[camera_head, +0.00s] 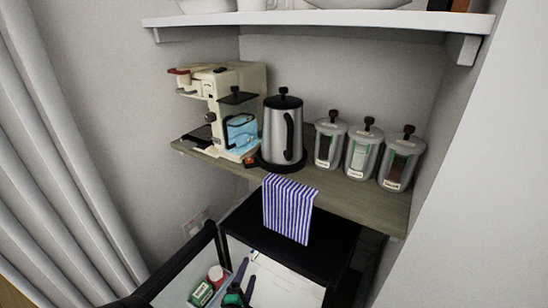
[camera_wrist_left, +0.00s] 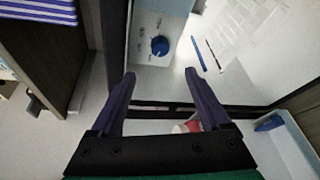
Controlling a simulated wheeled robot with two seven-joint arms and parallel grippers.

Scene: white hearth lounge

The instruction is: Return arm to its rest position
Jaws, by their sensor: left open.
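My left gripper (camera_head: 247,270) shows at the bottom of the head view, with purple fingers and a dark green body. It is in front of the open black mini fridge (camera_head: 325,238). In the left wrist view the gripper (camera_wrist_left: 160,74) has its fingers spread, with nothing between them. The white fridge interior, with a blue knob (camera_wrist_left: 160,46), lies beyond the fingertips. Most of my left arm is out of the head view. My right gripper is in neither view.
The open fridge door (camera_head: 185,262) holds a green box (camera_head: 201,294) and a red-topped item (camera_head: 216,274). A striped towel (camera_head: 288,208) hangs over the fridge top. A shelf above (camera_head: 335,197) carries a coffee machine (camera_head: 228,95), kettle (camera_head: 279,128) and jars (camera_head: 363,150).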

